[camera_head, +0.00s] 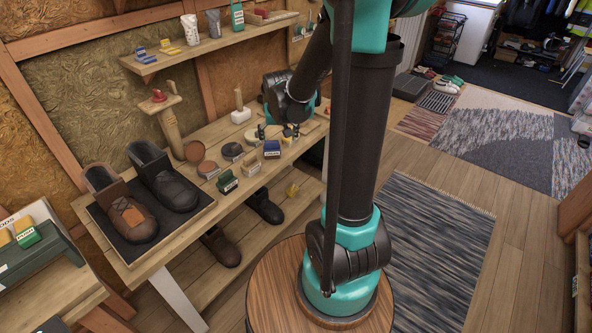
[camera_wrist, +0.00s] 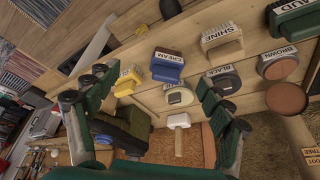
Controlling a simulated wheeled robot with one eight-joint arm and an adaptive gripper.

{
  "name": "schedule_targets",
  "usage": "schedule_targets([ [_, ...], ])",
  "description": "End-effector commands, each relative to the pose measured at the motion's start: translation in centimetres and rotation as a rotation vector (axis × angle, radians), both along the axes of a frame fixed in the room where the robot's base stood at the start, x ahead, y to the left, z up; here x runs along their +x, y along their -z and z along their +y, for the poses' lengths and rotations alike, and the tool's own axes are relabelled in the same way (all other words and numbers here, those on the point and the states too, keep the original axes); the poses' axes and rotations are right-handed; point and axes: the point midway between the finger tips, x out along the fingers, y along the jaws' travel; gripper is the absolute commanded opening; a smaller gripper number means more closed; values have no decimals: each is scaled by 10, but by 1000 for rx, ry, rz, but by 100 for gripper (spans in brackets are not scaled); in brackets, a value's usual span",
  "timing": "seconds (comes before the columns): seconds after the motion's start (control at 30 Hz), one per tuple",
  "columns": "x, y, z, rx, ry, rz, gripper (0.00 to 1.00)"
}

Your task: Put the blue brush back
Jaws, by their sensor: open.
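On the wall shelf (camera_head: 215,47) stand a small blue item (camera_head: 141,53) and a yellow one (camera_head: 168,46).
Beside the brush are a pale SHINE brush (camera_head: 250,165), a green MUD brush (camera_head: 228,182) and several polish tins. A white-headed mallet (camera_head: 240,113) stands behind. A yellow brush (camera_wrist: 127,80) is near the blue one. Shoes (camera_head: 162,178) fill the bench's left end.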

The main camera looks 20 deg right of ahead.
Motion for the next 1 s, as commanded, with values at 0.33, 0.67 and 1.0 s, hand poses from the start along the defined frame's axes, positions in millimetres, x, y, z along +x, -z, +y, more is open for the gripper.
schedule_targets([
  [0.33, -149, 10, -24, -3, -75, 12, 80],
  [0.67, -212, 30, -28, -4, -114, 15, 80],
  [1.0, -213, 31, -28, -3, -117, 15, 80],
])
